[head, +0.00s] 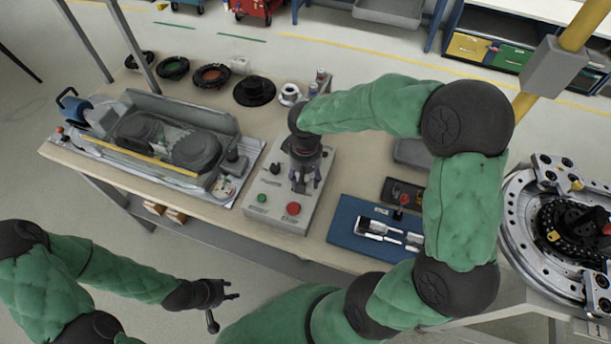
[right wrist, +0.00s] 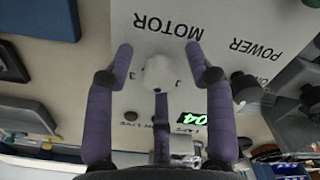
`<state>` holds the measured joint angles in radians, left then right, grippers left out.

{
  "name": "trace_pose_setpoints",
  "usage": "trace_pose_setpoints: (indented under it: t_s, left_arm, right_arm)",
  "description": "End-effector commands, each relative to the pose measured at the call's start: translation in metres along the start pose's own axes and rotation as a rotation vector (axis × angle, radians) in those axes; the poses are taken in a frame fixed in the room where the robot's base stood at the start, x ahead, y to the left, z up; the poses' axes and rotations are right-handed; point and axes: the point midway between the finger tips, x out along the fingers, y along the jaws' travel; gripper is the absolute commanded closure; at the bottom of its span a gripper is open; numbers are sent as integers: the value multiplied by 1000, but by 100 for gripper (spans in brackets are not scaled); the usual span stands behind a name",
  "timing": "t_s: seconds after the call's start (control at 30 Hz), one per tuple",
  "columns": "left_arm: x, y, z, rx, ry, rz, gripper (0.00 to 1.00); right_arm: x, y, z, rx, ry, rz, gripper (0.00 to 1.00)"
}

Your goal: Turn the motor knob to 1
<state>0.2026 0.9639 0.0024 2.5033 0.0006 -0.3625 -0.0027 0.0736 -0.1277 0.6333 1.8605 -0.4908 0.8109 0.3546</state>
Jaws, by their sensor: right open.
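The control box (head: 262,215) stands on the table, with a green button (head: 262,198) and a red button (head: 293,208) at its front. My right gripper (head: 305,186) points down over the box and hides part of its top. Which mark the knob points to cannot be told. My left gripper (head: 222,303) hangs in front of the table, fingers apart and empty.
A black power knob (right wrist: 245,88) and a green lit display (right wrist: 193,119) are close to the right gripper. The belt machine (head: 150,140) stands left of the box. A blue tool mat (head: 343,228) lies right. Black rings (head: 212,76) and a black disc (head: 254,91) lie behind.

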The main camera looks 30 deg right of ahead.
Motion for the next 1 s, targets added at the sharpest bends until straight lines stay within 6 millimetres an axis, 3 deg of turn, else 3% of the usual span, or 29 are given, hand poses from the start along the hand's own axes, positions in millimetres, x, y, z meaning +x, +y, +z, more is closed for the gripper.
trace_pose_setpoints:
  t_s: [0.13, 0.33, 0.67, 1.0]
  left_arm:
    - [0, 0, 0, 0, 0, 0, 60]
    - [0, 0, 0, 0, 0, 0, 60]
    - [-2, 1, 0, 0, 0, 0, 60]
    - [-17, 6, 1, 0, 0, 0, 60]
  right_arm:
    - [0, 0, 0, 0, 0, 0, 45]
    - [0, 0, 0, 0, 0, 0, 100]
    - [-1, 0, 0, -24, -1, 0, 100]
    - [-2, 0, 1, -216, -3, 0, 100]
